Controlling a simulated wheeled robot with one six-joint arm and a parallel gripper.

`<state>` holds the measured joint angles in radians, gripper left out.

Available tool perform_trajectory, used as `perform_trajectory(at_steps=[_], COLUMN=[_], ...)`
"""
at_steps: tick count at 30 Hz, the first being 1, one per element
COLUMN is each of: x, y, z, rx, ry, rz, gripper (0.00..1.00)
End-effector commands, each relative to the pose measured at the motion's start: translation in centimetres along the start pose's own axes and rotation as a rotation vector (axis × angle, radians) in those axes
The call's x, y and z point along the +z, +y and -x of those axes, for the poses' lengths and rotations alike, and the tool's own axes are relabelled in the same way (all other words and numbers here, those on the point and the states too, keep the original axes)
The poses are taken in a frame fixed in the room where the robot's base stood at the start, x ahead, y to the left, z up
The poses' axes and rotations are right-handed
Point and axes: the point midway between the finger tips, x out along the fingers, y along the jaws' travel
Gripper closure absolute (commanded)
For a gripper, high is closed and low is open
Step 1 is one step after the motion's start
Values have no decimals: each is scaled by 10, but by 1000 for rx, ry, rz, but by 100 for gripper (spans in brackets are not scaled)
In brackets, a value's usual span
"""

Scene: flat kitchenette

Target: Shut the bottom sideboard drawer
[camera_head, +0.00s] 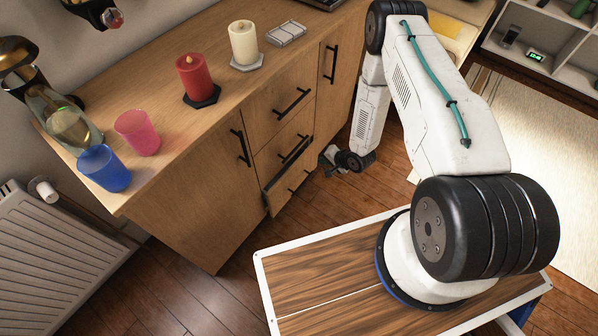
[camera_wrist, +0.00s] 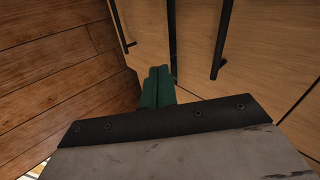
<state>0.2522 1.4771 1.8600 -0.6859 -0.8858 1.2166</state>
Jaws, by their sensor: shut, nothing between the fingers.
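The wooden sideboard (camera_head: 205,150) has a stack of drawers in its front. The bottom drawer (camera_head: 279,197) stands slightly out, with a dark gap along its top edge. Its front and dark bar handle also show in the wrist view (camera_wrist: 138,38), beside the floor. My gripper (camera_head: 328,163) is just in front of the lower drawers, to their right in the head view. In the wrist view its green fingers (camera_wrist: 158,75) are together and empty, pointing towards the bottom drawer's front near the gap. Whether the fingertips touch the drawer, I cannot tell.
The middle drawer's handle (camera_wrist: 222,40) juts out close to my gripper. A red candle (camera_head: 195,78), a white candle (camera_head: 244,45), a pink cup (camera_head: 138,132) and a blue cup (camera_head: 104,168) stand on top. The wooden floor (camera_head: 345,200) before the drawers is clear.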

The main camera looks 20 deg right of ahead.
Motion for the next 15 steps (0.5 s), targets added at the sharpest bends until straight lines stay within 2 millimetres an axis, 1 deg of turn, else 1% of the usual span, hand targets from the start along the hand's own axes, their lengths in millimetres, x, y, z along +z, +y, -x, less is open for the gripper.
perform_trajectory(at_steps=[1, 3, 6, 11, 15], x=[16, 31, 45, 52, 53], y=[16, 28, 39, 43, 41], z=[-6, -11, -15, -24, -44], rx=[-19, -46, -73, -87, -87], ry=[-14, -25, -37, -42, -43], rz=[-35, -72, -106, -123, -121], gripper=[100, 100, 100, 100, 100])
